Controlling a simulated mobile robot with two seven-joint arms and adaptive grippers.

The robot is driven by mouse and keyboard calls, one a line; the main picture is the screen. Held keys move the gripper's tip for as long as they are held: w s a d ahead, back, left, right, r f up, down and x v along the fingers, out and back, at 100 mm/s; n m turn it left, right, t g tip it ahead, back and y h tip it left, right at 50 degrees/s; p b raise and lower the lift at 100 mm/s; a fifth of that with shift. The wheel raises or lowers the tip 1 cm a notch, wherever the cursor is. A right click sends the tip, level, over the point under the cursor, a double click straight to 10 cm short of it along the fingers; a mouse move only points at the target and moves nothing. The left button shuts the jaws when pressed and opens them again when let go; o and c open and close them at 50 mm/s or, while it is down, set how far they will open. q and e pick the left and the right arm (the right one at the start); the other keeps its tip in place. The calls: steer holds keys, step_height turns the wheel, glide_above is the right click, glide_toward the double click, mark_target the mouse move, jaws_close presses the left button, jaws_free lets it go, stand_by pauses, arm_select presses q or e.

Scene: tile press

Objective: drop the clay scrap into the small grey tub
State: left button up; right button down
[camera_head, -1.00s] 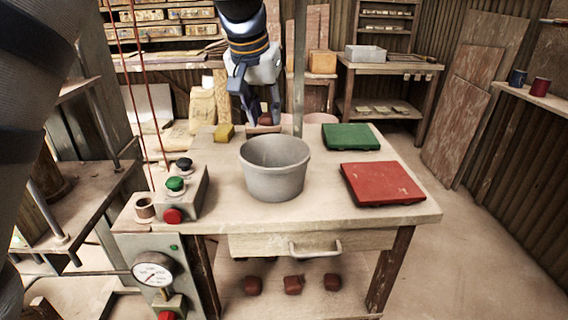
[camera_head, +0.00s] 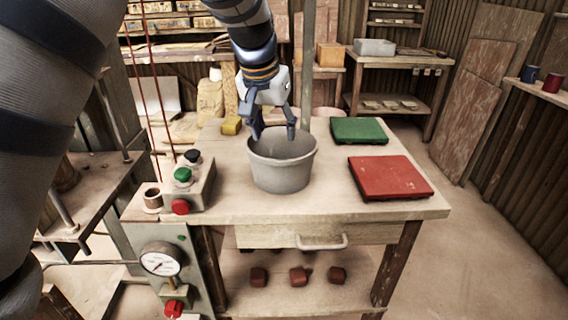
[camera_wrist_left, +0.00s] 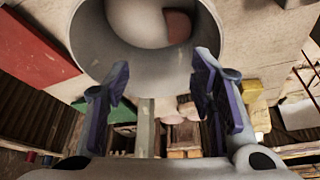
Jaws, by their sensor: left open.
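The small grey tub (camera_head: 281,172) stands upright on the bench. My left gripper (camera_head: 274,138) is over its mouth, fingers spread apart and nothing between them. In the left wrist view the fingers (camera_wrist_left: 162,62) are also apart, with the tub's rim (camera_wrist_left: 84,38) beyond them. A reddish-brown lump, which looks like the clay scrap (camera_wrist_left: 178,27), lies inside the tub near its wall, apart from the fingers. The head view does not show the lump; the tub's front wall hides the bottom. My right gripper is not in view.
A green slab (camera_head: 358,131) and a red slab (camera_head: 390,178) lie right of the tub. A yellow block (camera_head: 231,126) is behind left, and a button box (camera_head: 190,185) stands front left. Several dark red lumps (camera_head: 298,276) are on the lower shelf.

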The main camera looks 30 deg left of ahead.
arm_select(q)
steer(key=v, duration=1.2)
steer(key=shift+w, duration=0.1)
